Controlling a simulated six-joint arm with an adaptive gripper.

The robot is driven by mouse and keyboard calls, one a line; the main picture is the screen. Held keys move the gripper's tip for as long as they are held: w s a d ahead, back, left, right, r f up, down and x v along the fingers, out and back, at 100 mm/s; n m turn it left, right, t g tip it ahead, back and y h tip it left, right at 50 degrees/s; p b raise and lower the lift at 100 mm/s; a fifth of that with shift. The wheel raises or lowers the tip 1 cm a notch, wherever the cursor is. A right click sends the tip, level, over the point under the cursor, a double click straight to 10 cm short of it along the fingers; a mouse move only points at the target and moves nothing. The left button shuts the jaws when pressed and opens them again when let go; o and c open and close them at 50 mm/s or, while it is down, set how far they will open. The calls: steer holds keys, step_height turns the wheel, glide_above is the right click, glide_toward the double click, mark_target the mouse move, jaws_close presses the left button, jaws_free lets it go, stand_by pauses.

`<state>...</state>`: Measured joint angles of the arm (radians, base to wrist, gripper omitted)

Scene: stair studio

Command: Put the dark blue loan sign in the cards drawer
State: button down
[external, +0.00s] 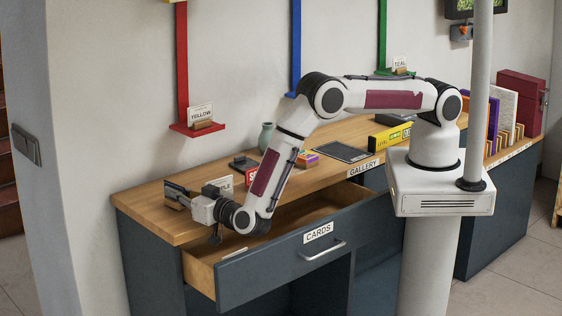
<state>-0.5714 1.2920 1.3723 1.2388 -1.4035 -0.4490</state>
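The cards drawer (290,262), labelled CARDS, is pulled open from the wooden-topped desk. A small pale card (235,253) shows at its left end. My gripper (186,199) is over the left end of the desktop, left of and above the open drawer. At its fingers is a dark, thin upright piece with a small wooden foot, perhaps the loan sign (176,190); its lettering cannot be read. The fingers and this piece overlap in the picture, so I cannot tell whether they grip it or stand open around it.
A red wall shelf (198,130) holds a YELLOW sign (200,114).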

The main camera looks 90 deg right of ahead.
steer(key=shift+f, duration=0.15)
steer(key=c, duration=2.3)
jaws_free()
steer(key=shift+s, duration=0.1)
steer(key=shift+s+a, duration=0.35)
steer(key=v, duration=0.4)
step_height(320, 180, up, 5)
steer(key=shift+d+f, duration=0.1)
steer(key=shift+r, duration=1.1)
